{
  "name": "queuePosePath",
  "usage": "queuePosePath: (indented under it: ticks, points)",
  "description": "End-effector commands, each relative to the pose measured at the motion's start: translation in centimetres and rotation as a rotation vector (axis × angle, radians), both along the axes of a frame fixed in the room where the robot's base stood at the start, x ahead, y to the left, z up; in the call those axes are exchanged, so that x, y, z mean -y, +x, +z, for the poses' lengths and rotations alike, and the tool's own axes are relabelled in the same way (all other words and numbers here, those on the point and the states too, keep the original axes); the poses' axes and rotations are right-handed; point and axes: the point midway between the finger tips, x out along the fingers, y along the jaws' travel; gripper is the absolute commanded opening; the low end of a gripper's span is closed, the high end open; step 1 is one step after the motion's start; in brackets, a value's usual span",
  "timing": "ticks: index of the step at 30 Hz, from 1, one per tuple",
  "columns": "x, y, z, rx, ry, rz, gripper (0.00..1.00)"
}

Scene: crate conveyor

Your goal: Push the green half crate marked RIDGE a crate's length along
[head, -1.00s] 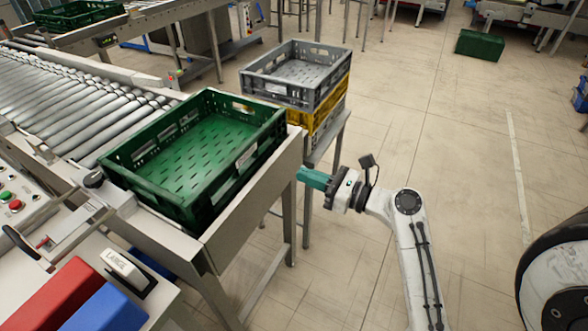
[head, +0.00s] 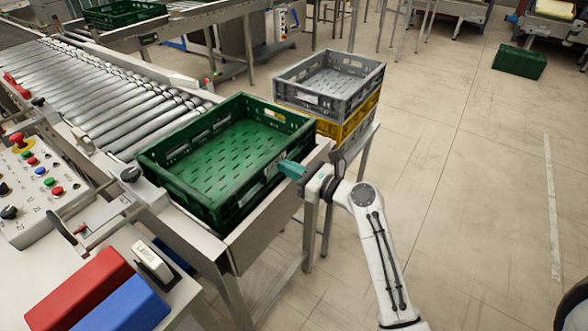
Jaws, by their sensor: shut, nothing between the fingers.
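A green crate (head: 186,196) sits upright on the metal end of the roller conveyor, empty, with slotted walls. A pale label shows on its right-hand wall, partly hidden behind my gripper; I cannot read its marking. My gripper (head: 288,168) has teal fingers, is shut and holds nothing. Its tip is at the crate's right-hand wall, beside the label; I cannot tell whether it touches. My white arm reaches in from the lower right.
Grey crate (head: 332,103) and yellow crate (head: 362,117) are stacked on a stand behind. Another green crate (head: 519,62) lies on the floor. Conveyor rollers (head: 110,95) extend left. A control panel (head: 35,190) and red (head: 82,290) and blue (head: 122,308) blocks are at left.

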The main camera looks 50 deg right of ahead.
Motion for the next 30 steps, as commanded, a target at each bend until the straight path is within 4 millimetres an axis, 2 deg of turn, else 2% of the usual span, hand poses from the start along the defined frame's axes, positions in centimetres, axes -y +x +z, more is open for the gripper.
queuePosePath:
  ticks: [7,15,30]
  points:
    - [0.0,0.3,0.1,0.000,0.000,0.001,0.00]
    - [-0.2,3.5,0.2,0.000,0.000,0.003,0.00]
    - [-0.2,3.7,0.1,0.000,-0.001,0.001,0.00]
